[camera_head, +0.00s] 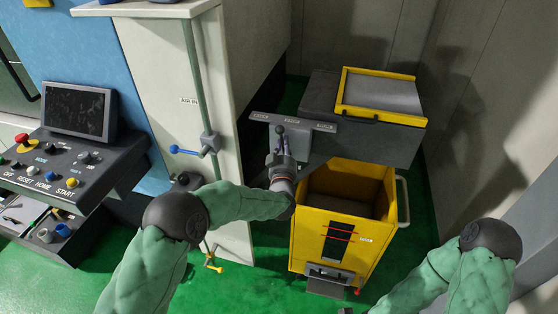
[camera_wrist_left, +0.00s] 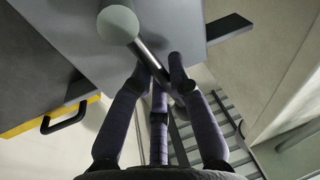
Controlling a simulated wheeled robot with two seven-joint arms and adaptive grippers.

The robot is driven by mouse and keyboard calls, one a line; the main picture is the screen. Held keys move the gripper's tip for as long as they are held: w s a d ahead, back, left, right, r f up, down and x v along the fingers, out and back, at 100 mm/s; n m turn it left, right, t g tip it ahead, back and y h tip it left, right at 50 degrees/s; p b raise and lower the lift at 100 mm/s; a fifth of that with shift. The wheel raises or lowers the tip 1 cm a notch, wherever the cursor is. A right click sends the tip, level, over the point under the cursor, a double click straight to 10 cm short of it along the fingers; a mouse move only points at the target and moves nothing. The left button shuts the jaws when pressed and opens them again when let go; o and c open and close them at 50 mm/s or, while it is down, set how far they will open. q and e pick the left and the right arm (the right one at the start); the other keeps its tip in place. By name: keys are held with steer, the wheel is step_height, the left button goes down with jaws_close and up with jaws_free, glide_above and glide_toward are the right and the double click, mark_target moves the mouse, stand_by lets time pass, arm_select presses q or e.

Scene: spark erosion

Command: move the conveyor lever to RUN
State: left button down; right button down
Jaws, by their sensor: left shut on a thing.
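The conveyor lever has a round grey knob (camera_wrist_left: 118,25) and a metal shaft. In the head view its dark knob (camera_head: 279,129) shows just below a grey label bar (camera_head: 308,124), between the bar's left and middle labels. The label words are too small to read. My left gripper (camera_head: 281,153) is at the lever. In the left wrist view its dark fingers (camera_wrist_left: 165,75) are closed around the shaft below the knob. The lever's base is hidden. Of my right gripper, only a small dark piece shows at the bottom edge of the head view.
A yellow bin (camera_head: 311,231) stands below a dark grey machine housing (camera_head: 384,142) with a yellow-framed top. A pale cabinet (camera_head: 162,82) with a blue-handled valve (camera_head: 186,151) stands left of the lever. A control panel (camera_head: 52,170) is at far left. Green floor shows between.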

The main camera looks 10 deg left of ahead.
mark_target(299, 141)
arm_select(q)
steer(key=m, duration=0.1)
steer(key=d+m+b, duration=0.1)
steer(key=m, duration=0.1)
steer(key=shift+d+f+t+h, duration=0.25)
steer(key=shift+d+t+h, duration=0.05)
steer(key=shift+t, duration=0.1)
steer(key=m, duration=0.1)
steer(key=d+m+b, duration=0.1)
steer(key=m+b, duration=0.1)
steer(key=m, duration=0.1)
steer(key=shift+s+d+f+h, duration=0.1)
steer(key=shift+d+f+h, duration=0.15)
steer(key=shift+d+h, duration=0.15)
steer(key=shift+d+f+m+t+h+b, duration=0.2)
steer(key=shift+d+m+t+h+b, duration=0.1)
steer(key=shift+m, duration=0.6)
steer(key=shift+d+f+m+t+h+b, duration=0.2)
steer(key=shift+d+m+h+b, duration=0.1)
steer(key=shift+m, duration=0.6)
steer(key=c, duration=1.1)
jaws_free()
steer(key=shift+r, duration=0.1)
steer(key=shift+c, duration=0.2)
steer(key=shift+s, duration=0.1)
steer(key=v, duration=1.1)
steer(key=shift+s, duration=0.4)
